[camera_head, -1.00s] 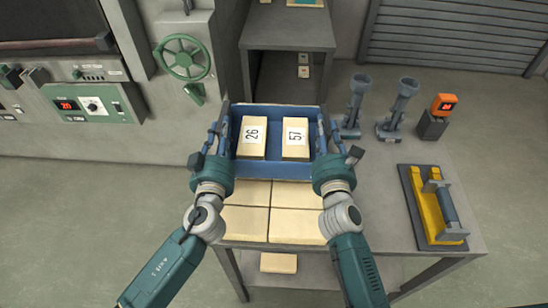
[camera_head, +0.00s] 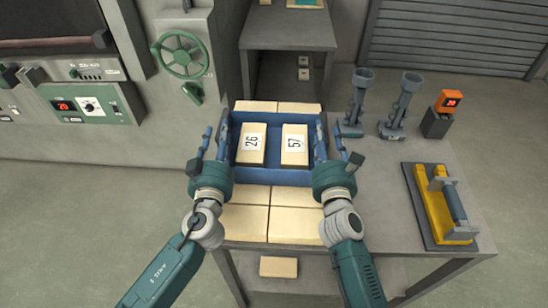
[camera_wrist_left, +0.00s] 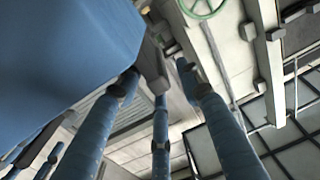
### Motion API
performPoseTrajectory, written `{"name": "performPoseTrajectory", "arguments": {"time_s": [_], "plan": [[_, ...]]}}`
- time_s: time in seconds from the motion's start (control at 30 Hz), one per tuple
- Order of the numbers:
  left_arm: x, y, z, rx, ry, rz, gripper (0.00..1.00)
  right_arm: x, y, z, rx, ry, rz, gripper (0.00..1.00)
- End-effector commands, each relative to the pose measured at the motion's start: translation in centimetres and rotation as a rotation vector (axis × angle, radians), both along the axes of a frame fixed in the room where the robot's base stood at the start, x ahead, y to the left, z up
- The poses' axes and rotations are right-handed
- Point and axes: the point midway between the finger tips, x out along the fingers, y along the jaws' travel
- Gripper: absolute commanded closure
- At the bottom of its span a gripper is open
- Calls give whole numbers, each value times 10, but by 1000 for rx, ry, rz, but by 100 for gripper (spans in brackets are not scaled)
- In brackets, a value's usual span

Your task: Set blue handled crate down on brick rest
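The blue handled crate (camera_head: 272,176) sits level on the brick rest (camera_head: 245,222), a bed of pale bricks showing in front of it and behind it. It holds two pale blocks, one labelled 26 (camera_head: 251,146) and one labelled 57 (camera_head: 294,147). My left gripper (camera_head: 214,146) is at the crate's left side with its fingers spread apart. In the left wrist view the blue crate wall (camera_wrist_left: 60,45) is beside the open fingers (camera_wrist_left: 157,85), with nothing visible between them. My right gripper (camera_head: 330,146) is at the right side, its fingers also apart. The handles are mostly hidden.
Two grey upright fixtures (camera_head: 357,100) (camera_head: 399,105) and an orange display on a dark block (camera_head: 446,103) stand right of the crate. A yellow tool with a grey grip (camera_head: 437,205) lies on a dark plate at the table's right. Bare tabletop lies between.

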Motion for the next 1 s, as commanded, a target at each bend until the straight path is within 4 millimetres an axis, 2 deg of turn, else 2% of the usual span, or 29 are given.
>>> {"name": "performPoseTrajectory", "arguments": {"time_s": [0.03,0.3,0.43,0.57,0.8,1.0], "plan": [[1,8,-1,6,4,18,59,0,-6,-3,-5,8,-11,56],[-1,7,-4,0,10,17,59,0,-4,-3,0,8,-9,56],[-10,6,-5,-2,11,15,59,0,-4,-3,1,8,-8,56],[-33,5,-5,-4,13,13,59,0,-3,-2,2,7,-7,56],[-83,3,-3,-3,9,9,59,0,-1,-1,5,5,-4,56],[-111,2,-1,-3,4,7,59,1,-1,-1,6,4,-3,56]]}}
